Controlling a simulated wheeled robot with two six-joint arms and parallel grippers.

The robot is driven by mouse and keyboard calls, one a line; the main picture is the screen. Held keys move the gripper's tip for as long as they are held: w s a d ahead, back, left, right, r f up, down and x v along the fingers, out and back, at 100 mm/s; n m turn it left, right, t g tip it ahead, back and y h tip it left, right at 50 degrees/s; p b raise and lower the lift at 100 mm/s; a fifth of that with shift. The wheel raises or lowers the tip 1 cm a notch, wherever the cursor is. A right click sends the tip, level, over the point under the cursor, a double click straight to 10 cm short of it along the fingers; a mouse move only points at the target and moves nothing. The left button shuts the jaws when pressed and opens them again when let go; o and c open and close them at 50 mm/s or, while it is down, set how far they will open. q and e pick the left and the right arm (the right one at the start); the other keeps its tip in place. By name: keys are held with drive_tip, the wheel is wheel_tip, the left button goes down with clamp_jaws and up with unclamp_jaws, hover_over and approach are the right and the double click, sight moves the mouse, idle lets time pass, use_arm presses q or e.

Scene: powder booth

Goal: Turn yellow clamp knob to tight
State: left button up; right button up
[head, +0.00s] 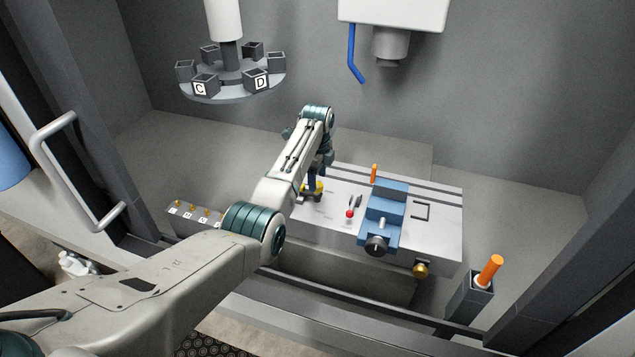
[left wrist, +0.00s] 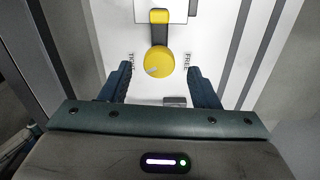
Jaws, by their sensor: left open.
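The yellow clamp knob (left wrist: 160,60) is round, with a pale mark pointing to its lower left, and a yellow and dark piece (left wrist: 159,22) lies beyond it. In the left wrist view, the word TIGHT is left of the knob and FREE is right of it. My left gripper (left wrist: 159,70) is open, one finger on each side of the knob, with a gap on both sides. In the head view the knob (head: 318,186) is mostly hidden behind my left gripper (head: 314,190), which points down at the workbench. My right gripper is out of view.
The pale workbench (head: 335,235) also carries a red-tipped lever (head: 350,214), a blue vise (head: 385,215) and an orange peg (head: 374,173). A brass knob (head: 421,270) is on its front. An orange-handled item (head: 490,270) stands in a holder at right. A carousel (head: 232,85) hangs at back left.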

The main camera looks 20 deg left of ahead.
sight(318, 185)
use_arm(q)
wheel_tip(318, 185, up, 9)
drive_tip(key=b, duration=0.3)
drive_tip(key=shift+f, duration=0.15)
